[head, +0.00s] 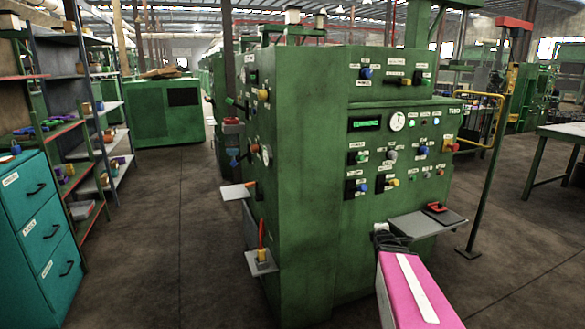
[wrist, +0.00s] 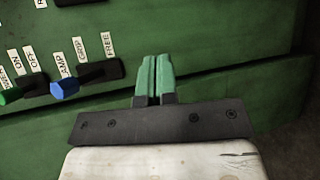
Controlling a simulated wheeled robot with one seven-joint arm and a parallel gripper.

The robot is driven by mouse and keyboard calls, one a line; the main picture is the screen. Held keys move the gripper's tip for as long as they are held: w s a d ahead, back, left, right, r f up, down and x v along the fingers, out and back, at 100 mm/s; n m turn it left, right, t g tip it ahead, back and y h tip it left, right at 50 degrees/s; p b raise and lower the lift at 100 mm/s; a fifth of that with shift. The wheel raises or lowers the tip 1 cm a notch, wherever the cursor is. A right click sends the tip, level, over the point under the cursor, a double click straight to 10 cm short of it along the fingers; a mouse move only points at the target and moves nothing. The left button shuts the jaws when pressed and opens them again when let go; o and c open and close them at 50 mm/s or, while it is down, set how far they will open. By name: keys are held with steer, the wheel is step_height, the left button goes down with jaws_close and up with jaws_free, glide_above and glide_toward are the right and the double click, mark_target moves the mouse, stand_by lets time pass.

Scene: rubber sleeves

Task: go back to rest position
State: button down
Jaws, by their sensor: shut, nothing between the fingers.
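My gripper (wrist: 154,78) shows in the wrist view with its two green fingers together and nothing between them. The fingers point toward the green face of the machine; I cannot tell the exact gap. In the head view my pink arm reaches in from the lower right, and the dark end of my gripper (head: 384,236) is beside the front of the green machine (head: 310,180), left of a small grey shelf (head: 428,222). The fingertips are hard to make out there.
In the wrist view a blue-tipped lever (wrist: 66,88) and a green-tipped lever (wrist: 12,95) lie left of my fingers. A red and black item (head: 437,208) lies on the grey shelf. A yellow rail (head: 484,94) stands right. A teal cabinet (head: 40,225) stands left; the aisle floor is clear.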

steer(key=s+a+f+m+g+y, duration=0.1)
steer(key=s+a+f+m+g, duration=0.4)
steer(key=s+a+m+g, duration=0.2)
steer(key=s+a+f+m+g+y, duration=0.2)
steer(key=s+a+f+m+g, duration=0.3)
steer(key=s+a+m, duration=0.5)
steer(key=shift+s+a+m+g, duration=0.4)
steer(key=shift+s+g, duration=0.25)
steer(key=shift+g, duration=0.45)
